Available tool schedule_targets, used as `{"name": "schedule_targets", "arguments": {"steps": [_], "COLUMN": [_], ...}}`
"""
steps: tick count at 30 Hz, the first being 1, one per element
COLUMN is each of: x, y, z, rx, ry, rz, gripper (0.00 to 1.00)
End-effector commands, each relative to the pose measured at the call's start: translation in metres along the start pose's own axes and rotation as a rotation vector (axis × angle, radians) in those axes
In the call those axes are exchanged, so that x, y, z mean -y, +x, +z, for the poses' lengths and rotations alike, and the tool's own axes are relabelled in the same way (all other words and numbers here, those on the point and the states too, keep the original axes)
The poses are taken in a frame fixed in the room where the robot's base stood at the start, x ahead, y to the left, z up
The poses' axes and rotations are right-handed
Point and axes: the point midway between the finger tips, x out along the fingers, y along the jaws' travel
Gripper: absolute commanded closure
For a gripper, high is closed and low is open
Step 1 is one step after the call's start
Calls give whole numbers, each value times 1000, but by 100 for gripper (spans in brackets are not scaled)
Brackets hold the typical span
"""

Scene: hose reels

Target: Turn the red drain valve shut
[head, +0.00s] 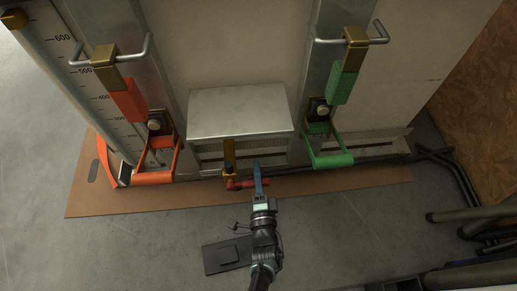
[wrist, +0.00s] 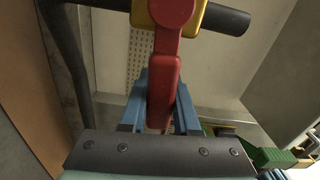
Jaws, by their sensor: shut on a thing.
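The red drain valve lever (head: 241,184) sits low at the front of the grey metal structure, below an upright brass-coloured fitting (head: 229,156). In the head view it points right, crosswise to that fitting. My gripper (head: 257,170) is at the lever's right end. In the wrist view the red lever (wrist: 164,80) runs down from its hub between the blue fingers of my gripper (wrist: 163,98), which are shut on it. The yellow valve body (wrist: 215,14) and a dark pipe (wrist: 230,19) show behind the hub, the pipe lying crosswise to the lever.
A grey metal box (head: 238,111) stands above the valve. An orange-handled latch (head: 155,176) is to the left and a green-handled latch (head: 330,160) to the right. Dark pipes (head: 455,180) lie at the right. A dark flat plate (head: 226,256) lies on the floor.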

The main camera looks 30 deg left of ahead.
Motion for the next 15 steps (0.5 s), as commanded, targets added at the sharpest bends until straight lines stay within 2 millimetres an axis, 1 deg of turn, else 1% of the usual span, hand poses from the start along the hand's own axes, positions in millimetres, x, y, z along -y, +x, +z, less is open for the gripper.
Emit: {"name": "schedule_targets", "arguments": {"steps": [1, 3, 9, 15], "x": [-5, -7, -10, -10], "y": [-2, -2, -2, -2], "z": [0, 0, 2, 2], "rx": [-4, -3, -2, -2], "ry": [26, 53, 101, 114], "rz": [6, 5, 5, 5], "gripper": [100, 100, 100, 100]}}
